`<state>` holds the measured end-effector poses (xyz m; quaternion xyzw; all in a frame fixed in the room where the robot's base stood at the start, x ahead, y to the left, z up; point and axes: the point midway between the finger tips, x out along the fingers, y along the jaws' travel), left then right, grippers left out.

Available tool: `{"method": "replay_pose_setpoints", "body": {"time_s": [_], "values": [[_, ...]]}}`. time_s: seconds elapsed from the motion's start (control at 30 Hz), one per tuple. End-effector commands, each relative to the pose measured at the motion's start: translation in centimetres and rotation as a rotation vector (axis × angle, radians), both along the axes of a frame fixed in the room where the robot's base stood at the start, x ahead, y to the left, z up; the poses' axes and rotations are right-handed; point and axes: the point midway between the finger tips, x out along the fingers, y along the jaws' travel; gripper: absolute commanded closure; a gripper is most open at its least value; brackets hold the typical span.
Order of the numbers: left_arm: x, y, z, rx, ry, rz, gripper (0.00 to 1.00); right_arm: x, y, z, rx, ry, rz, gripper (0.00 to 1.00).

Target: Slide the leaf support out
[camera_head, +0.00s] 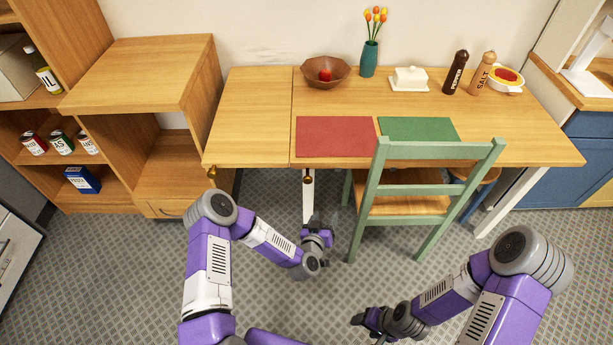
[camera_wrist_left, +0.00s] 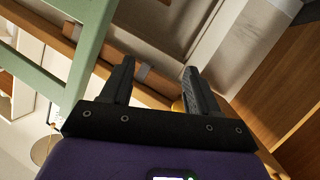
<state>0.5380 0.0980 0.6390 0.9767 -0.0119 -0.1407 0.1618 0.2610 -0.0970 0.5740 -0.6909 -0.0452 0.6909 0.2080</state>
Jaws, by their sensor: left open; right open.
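The wooden table (camera_head: 475,120) has a leaf (camera_head: 248,118) at its left end, level with the top and divided from it by a seam. A brass knob (camera_head: 308,179) shows under the front edge near the seam, and another brass knob (camera_head: 211,171) at the leaf's front left corner. The leaf support itself is mostly hidden under the top. My left gripper (camera_head: 318,226) is open and empty, below and in front of the seam knob, apart from it. In the left wrist view its fingers (camera_wrist_left: 156,76) partly cover a small yellow piece (camera_wrist_left: 178,105). My right gripper (camera_head: 368,322) is open and empty, low over the floor.
A green chair (camera_head: 435,152) stands at the table's front, right of my left gripper. A wooden shelf unit (camera_head: 140,75) stands left of the leaf. A bowl (camera_head: 325,72), vase (camera_head: 369,58) and red mat (camera_head: 335,137) are on the table.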

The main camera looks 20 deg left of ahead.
Motion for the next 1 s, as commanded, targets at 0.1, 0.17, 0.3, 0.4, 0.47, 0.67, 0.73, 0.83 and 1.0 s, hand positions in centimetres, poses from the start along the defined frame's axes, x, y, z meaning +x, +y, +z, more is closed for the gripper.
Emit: {"method": "replay_pose_setpoints", "body": {"time_s": [0.1,0.17,0.3,0.4,0.47,0.67,0.73,0.83,1.0], "values": [[2.2,3.2,3.0,0.049,-0.154,0.176,0.4,0.0,0.0,0.8,0.0,0.0,0.0,0.39],[2.7,4.5,4.0,0.07,-0.204,0.242,0.4,0.0,0.0,0.9,0.0,0.0,0.0,0.39],[3.2,6.2,5.1,0.101,-0.259,0.33,0.4,0.0,0.0,1.0,0.0,0.0,0.0,0.39],[4.1,6.8,5.2,0.106,-0.27,0.347,0.4,0.0,0.0,0.6,0.0,0.0,0.0,0.39],[4.9,7.1,5.2,0.107,-0.27,0.347,0.4,0.0,0.0,0.3,0.0,0.0,0.0,0.39],[8.0,7.9,5.1,0.105,-0.27,0.344,0.4,0.0,0.0,-0.9,0.0,0.0,0.0,0.39],[8.8,8.1,5.1,0.105,-0.269,0.342,0.4,0.0,0.0,-1.2,0.0,0.0,0.0,0.39],[9.8,8.3,5.2,0.105,-0.268,0.341,0.4,0.0,0.0,-1.5,0.0,0.0,0.0,0.39],[10.3,8.5,5.2,0.105,-0.266,0.339,0.4,0.0,0.0,-1.6,0.0,0.0,0.0,0.39]]}}
